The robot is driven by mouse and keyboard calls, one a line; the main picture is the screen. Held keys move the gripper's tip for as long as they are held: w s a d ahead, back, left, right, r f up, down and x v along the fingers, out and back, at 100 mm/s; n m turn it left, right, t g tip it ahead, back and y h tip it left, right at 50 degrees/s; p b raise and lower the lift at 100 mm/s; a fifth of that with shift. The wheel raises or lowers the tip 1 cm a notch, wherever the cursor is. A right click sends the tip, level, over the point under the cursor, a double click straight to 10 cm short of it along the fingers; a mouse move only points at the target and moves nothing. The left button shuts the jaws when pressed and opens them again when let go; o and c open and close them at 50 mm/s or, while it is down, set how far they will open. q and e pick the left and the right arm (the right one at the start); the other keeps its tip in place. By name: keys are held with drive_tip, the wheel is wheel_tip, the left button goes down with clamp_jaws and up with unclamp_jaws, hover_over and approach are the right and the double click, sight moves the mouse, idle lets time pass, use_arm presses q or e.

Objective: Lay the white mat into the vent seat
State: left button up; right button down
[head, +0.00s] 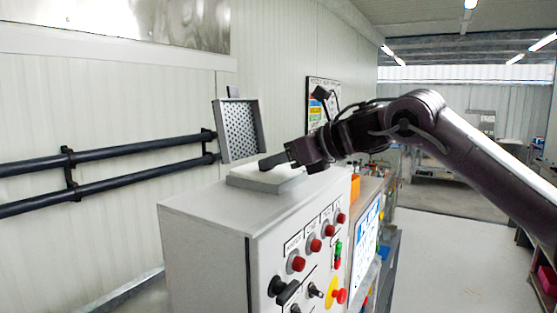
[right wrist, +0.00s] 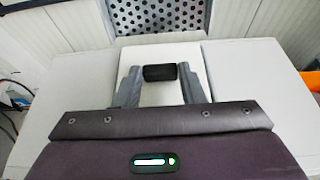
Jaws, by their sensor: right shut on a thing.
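The white mat (head: 277,171) is at the shallow grey vent seat (head: 262,184) on top of the grey cabinet. It looks flat and level, but I cannot tell whether it rests fully inside the rim. My right gripper (head: 272,161) comes in from the right, low over the mat. In the right wrist view, the fingers of my right gripper (right wrist: 160,76) are shut on a black block-like grip over the white mat (right wrist: 160,95). The perforated vent lid (head: 239,130) stands open behind the seat; it also shows in the right wrist view (right wrist: 160,16). My left gripper is out of view.
The cabinet top (head: 205,205) is clear around the seat. Its front carries red buttons (head: 315,245) and a yellow-ringed stop button (head: 338,295). Black pipes (head: 110,165) run along the wall at left. An orange object (head: 355,188) stands beyond the cabinet's right side.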

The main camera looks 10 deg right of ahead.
drive_tip(key=c, duration=1.4)
unclamp_jaws()
drive_tip(key=shift+f, duration=0.6)
drive_tip(key=o, duration=0.5)
drive_tip(key=shift+c, duration=0.2)
drive_tip(key=shift+r, duration=0.1)
drive_tip(key=shift+d+r, duration=0.1)
drive_tip(key=shift+d, duration=0.15)
drive_tip(key=b+v, duration=0.4)
drive_tip(key=v, duration=0.7)
drive_tip(key=shift+s+r, duration=0.2)
drive_tip(key=shift+r, duration=0.1)
